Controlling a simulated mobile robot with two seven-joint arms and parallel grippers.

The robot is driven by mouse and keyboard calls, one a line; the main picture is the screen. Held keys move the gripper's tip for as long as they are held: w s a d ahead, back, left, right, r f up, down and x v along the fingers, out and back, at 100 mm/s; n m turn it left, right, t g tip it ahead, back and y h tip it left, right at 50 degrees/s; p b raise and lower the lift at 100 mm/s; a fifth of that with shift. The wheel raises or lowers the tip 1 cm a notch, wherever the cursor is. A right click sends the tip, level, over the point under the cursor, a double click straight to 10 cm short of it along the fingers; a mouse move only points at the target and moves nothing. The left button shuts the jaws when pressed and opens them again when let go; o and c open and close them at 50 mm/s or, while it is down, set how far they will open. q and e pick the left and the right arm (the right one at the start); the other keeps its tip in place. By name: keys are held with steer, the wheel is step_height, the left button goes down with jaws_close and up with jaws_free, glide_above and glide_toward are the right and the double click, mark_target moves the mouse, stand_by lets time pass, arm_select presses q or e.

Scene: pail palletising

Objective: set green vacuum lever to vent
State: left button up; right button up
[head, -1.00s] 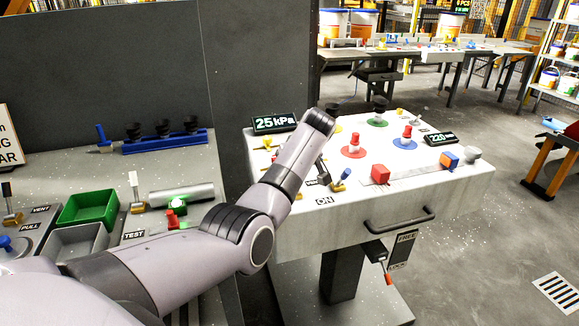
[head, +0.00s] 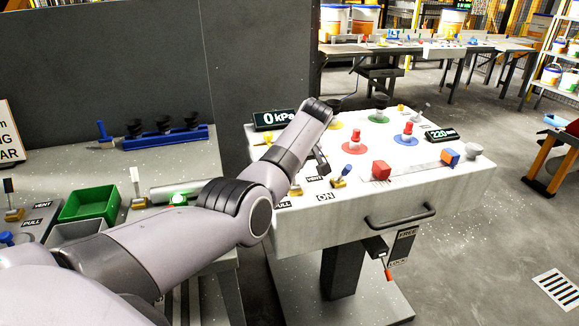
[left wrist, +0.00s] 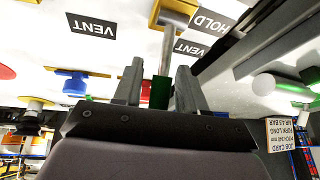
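In the left wrist view, a lever (left wrist: 164,52) with a grey metal shaft and a green grip (left wrist: 160,92) hangs from a brass base, the picture being upside down. Labels reading HOLD (left wrist: 213,20) and VENT (left wrist: 190,47) are beside it. My left gripper (left wrist: 160,84) is open, with its two fingers on either side of the green grip and visible gaps to it. In the head view my left arm hides the green lever and most of the gripper. The pressure display (head: 275,120) reads 0 kPa. My right gripper is not in view.
The white console (head: 400,195) carries a blue-handled lever (head: 341,181), red knobs (head: 354,145), a red block (head: 381,170) and a second display (head: 440,134). A bench on the left holds a green tray (head: 90,204) and a blue rack (head: 165,138).

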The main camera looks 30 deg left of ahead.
arm_select(q)
steer(key=shift+r, duration=0.1)
steer(key=v, duration=0.7)
stand_by(0.4)
stand_by(0.4)
